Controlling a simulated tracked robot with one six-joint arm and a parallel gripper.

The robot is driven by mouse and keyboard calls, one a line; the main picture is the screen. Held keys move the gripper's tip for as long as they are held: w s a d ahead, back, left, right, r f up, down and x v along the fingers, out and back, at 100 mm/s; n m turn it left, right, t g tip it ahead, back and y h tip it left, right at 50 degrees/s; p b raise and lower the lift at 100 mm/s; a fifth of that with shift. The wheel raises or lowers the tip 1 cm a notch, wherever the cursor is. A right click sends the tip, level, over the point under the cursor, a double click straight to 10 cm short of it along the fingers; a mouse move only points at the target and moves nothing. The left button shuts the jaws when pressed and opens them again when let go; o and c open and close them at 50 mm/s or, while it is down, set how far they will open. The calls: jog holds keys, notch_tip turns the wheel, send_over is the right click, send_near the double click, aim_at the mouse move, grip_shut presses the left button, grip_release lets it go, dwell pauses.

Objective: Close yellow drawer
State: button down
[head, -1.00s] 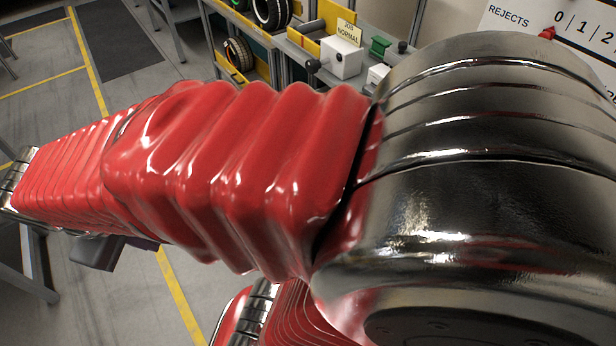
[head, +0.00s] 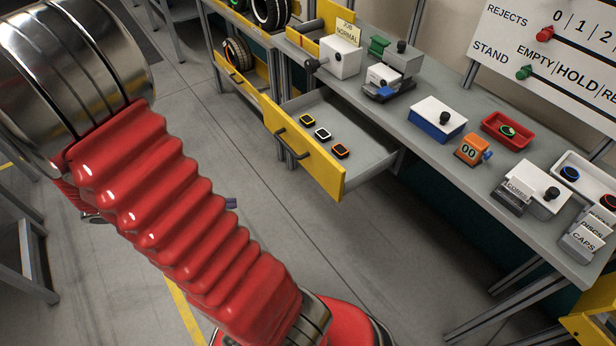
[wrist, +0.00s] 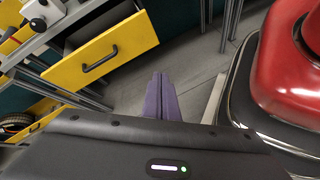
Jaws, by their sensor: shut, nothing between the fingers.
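The yellow drawer (head: 318,165) stands pulled out from under the grey workbench, with a dark bar handle on its front. Several small items, yellow, white and orange ringed, lie inside it. The drawer also shows at the upper left of the wrist view (wrist: 128,38), with its handle facing me. My gripper (wrist: 162,84) has its purple fingers shut and empty, to the right of and apart from the drawer front. In the head view only a small purple tip (head: 231,203) shows past my red arm, on the floor side in front of the drawer.
The workbench (head: 440,150) carries a white box (head: 340,58), a blue-and-white box (head: 437,118), a red tray (head: 507,130) and an orange counter (head: 472,150). Shelving with tyres (head: 268,12) stands at the back left. Floor before the drawer is clear.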

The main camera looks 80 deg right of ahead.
jog(key=s+d+f+n+g+h, duration=0.1)
jog(key=s+d+f+n+h, duration=0.2)
jog(key=d+f, duration=0.3)
jog(key=s+d+f+n+g+h, duration=0.2)
jog(key=s+d+f+n, duration=0.3)
jog(key=f, duration=0.4)
jog(key=shift+d+f+h, duration=0.3)
jog(key=shift+d+h, duration=0.4)
jog(key=shift+h, duration=0.1)
send_near(323, 176)
jog(key=x, duration=0.4)
jog(key=shift+s+d+f, duration=0.1)
jog(key=shift+s, duration=0.15)
jog(key=shift+x, duration=1)
jog(key=shift+d, duration=0.15)
